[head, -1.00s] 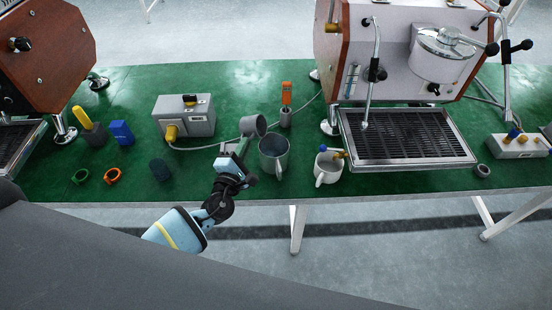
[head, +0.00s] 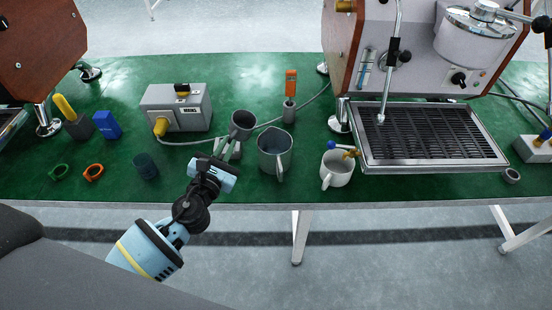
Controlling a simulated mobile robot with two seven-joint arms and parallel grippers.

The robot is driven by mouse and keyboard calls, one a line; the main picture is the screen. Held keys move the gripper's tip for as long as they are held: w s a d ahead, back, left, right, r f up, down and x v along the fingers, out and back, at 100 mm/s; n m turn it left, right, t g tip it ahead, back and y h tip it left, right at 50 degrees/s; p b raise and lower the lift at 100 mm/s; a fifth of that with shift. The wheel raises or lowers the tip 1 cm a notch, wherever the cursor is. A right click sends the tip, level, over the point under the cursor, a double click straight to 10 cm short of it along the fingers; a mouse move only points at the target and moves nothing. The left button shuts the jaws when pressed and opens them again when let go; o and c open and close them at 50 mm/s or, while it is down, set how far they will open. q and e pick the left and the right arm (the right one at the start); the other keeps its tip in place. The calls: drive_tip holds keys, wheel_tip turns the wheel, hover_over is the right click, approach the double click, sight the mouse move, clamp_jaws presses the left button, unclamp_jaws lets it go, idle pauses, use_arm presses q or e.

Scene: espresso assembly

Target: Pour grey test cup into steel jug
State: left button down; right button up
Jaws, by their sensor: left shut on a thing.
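The grey test cup (head: 240,132) is held in my left gripper (head: 231,146), which is shut on it. The cup's dark open mouth shows, facing up and a little toward the camera. It is to the left of the steel jug and apart from it in the picture. The steel jug (head: 268,160) stands upright on the green bench, with its handle toward the camera. The contents of cup and jug cannot be made out. My right gripper is not in view.
A white cup (head: 331,180) with blue and brass-coloured pieces at its rim stands right of the jug, beside the drip tray (head: 430,167). A grey box (head: 190,118) with a cable lies behind left. An orange-topped tool (head: 291,83) stands in a holder behind the jug.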

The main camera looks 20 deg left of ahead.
use_arm(q)
drive_tip(key=shift+r, duration=0.1)
wheel_tip(320, 180, up, 5)
drive_tip(key=n+p, duration=0.4)
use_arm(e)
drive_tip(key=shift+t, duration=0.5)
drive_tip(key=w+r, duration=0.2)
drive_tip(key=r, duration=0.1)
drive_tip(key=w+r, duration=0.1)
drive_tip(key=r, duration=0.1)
use_arm(q)
drive_tip(key=s+d+r+p, duration=0.2)
drive_tip(key=s+r+p, duration=0.1)
drive_tip(key=s+r, duration=0.4)
drive_tip(key=s+d+r+p, duration=0.2)
drive_tip(key=s+r, duration=0.5)
drive_tip(key=s, duration=0.5)
drive_tip(key=shift+s+d+r+p, duration=0.15)
drive_tip(key=shift+d+p, duration=0.05)
drive_tip(key=shift+p, duration=0.35)
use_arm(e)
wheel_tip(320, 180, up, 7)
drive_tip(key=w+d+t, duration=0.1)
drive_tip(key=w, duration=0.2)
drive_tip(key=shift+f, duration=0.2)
